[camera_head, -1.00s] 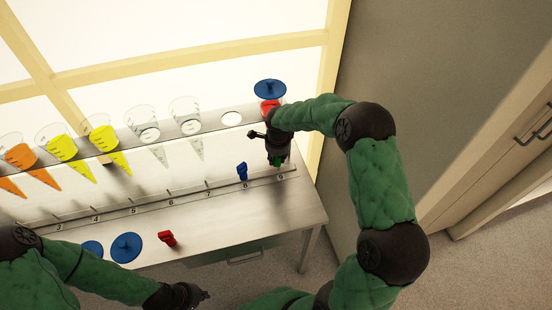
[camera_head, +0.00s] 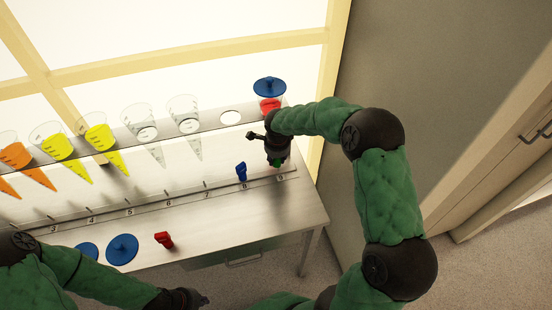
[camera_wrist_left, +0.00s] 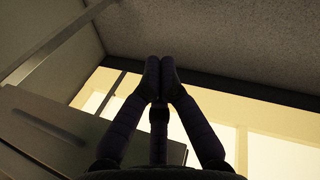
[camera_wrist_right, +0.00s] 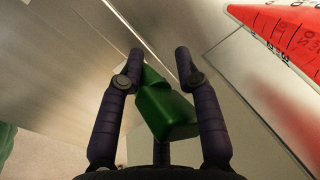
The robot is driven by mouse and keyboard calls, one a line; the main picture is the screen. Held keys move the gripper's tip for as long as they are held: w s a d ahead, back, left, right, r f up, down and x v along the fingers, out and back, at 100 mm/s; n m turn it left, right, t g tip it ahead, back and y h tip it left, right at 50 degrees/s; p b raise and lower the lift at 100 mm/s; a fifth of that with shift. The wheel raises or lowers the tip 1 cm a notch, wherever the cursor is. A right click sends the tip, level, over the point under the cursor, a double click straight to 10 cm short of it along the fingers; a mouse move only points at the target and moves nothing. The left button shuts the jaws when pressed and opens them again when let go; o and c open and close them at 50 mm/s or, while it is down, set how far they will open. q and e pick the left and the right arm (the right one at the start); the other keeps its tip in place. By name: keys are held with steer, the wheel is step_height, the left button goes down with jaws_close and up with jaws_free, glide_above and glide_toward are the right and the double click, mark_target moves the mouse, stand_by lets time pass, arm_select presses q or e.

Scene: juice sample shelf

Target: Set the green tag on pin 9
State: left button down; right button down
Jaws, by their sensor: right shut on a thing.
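The green tag (camera_head: 278,163) hangs under my right gripper (camera_head: 278,160) at the right end of the numbered rail (camera_head: 188,200), just behind the label 9. In the right wrist view the green tag (camera_wrist_right: 166,108) sits tilted between the fingers of my right gripper (camera_wrist_right: 160,68), which is shut on it. Pin 9 itself is hidden, so I cannot tell whether the tag touches it. My left gripper (camera_head: 195,299) is low at the table's front, away from the rail; in the left wrist view its fingertips (camera_wrist_left: 160,75) meet, empty.
A blue tag (camera_head: 241,172) stands at position 8. A red tag (camera_head: 164,240) and two blue discs (camera_head: 122,249) lie near the front edge. Above, a shelf holds several cones, including a red one (camera_head: 270,104) under a blue lid (camera_head: 269,86) close to my right gripper.

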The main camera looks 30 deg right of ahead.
mark_target(278, 164)
steer(key=shift+s+f+b, duration=0.15)
steer(key=shift+f+b, duration=0.15)
steer(key=shift+b, duration=0.65)
steer(key=shift+d+r+t+h+b, duration=0.15)
steer(key=shift+r+t+h+b, duration=0.15)
steer(key=shift+t+h+b, duration=0.6)
steer(key=shift+r+t, duration=0.15)
steer(key=shift+t, duration=0.15)
steer(key=shift+d+f, duration=0.1)
steer(key=shift+f, duration=1.15)
stand_by(0.7)
steer(key=shift+f, duration=0.45)
steer(key=c, duration=0.8)
jaws_free()
steer(key=shift+f, duration=0.1)
steer(key=shift+s, duration=0.1)
steer(key=v, duration=1.2)
